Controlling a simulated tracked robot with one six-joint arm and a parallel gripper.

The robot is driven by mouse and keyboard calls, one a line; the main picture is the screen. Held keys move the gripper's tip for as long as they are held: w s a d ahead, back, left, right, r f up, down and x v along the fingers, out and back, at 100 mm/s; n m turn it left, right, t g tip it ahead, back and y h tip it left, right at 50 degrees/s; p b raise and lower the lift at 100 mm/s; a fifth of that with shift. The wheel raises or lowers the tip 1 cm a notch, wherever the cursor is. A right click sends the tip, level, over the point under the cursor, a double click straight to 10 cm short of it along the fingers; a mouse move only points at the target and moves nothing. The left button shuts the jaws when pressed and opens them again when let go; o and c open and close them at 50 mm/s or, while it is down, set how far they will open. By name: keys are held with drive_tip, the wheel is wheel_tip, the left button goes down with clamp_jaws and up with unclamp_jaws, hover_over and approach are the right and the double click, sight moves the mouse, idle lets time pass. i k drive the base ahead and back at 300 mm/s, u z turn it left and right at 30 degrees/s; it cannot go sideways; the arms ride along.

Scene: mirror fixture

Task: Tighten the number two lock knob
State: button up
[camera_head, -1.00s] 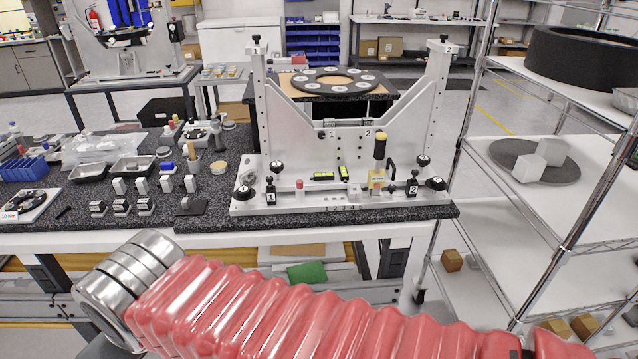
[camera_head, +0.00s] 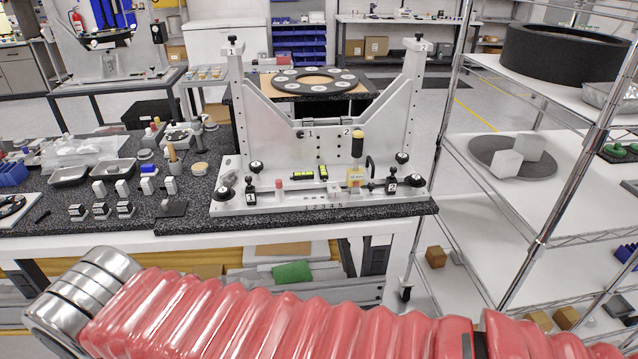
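The metal mirror fixture (camera_head: 335,165) stands upright on the dark speckled bench top. The number 2 shows in several places on it: a black clamp-like part (camera_head: 391,185) low on the right of its base, a mark on the plate beside the yellow-topped handle (camera_head: 358,145), and the black knob (camera_head: 418,42) on the right post. I cannot tell from the picture which is the lock knob, nor how tight any is. Round black knobs (camera_head: 402,158) and (camera_head: 418,180) sit near the right end. My gripper is not in view; my red-sleeved arm crosses the bottom.
Small blocks, trays and tools crowd the bench (camera_head: 110,225) left of the fixture. A wire shelf rack (camera_head: 540,200) with a large black ring (camera_head: 570,65) stands close at the right. Floor shows between bench and rack.

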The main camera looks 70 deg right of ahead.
sight(415, 181)
drive_tip(key=z, duration=0.05)
drive_tip(key=k, duration=2.8)
drive_tip(key=z, duration=1.15)
drive_tip(key=i, duration=0.9)
drive_tip(key=u, duration=0.05)
